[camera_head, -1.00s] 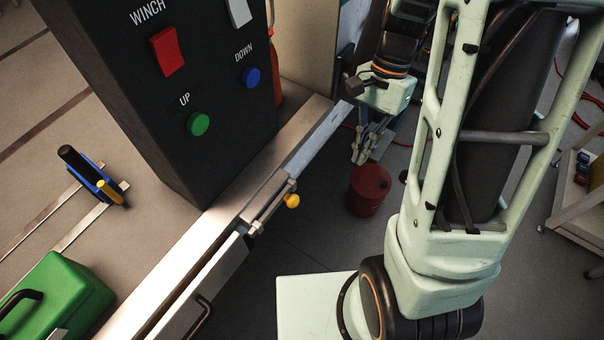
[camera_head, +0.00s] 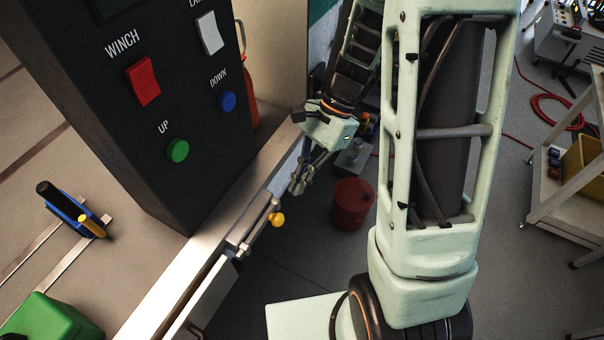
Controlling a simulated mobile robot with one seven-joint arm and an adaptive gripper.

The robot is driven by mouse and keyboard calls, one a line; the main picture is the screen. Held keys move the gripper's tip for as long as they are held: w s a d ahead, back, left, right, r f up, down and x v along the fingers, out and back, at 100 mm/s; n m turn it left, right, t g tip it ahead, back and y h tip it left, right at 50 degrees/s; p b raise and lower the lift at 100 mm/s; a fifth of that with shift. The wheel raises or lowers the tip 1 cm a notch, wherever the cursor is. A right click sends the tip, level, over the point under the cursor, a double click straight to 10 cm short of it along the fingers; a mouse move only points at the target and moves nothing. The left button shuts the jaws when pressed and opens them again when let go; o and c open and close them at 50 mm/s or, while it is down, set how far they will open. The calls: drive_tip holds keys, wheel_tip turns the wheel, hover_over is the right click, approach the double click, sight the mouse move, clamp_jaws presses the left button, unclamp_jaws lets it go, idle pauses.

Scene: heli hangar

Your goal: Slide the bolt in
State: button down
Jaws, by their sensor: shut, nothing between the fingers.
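The bolt (camera_head: 256,224) is a metal slide bolt on the front edge of the bench, with a round yellow knob (camera_head: 277,219) sticking out to the right. My gripper (camera_head: 296,189) is just above and slightly right of the knob in the picture, in front of the bench edge. Its fingers are shut and empty and point down. They look apart from the knob, though the depth gap is hard to judge. The far end of the bolt's metal strip is partly hidden behind my gripper and wrist.
A black winch panel (camera_head: 150,110) with a red switch and coloured buttons stands on the bench (camera_head: 195,265). A blue lever block (camera_head: 75,212) and a green case (camera_head: 50,320) lie left. A red can (camera_head: 352,203) stands on the floor. A cart (camera_head: 560,180) is at right.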

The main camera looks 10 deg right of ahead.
drive_tip(key=x, duration=0.6)
drive_tip(key=shift+d, duration=0.1)
drive_tip(key=shift+s, duration=0.1)
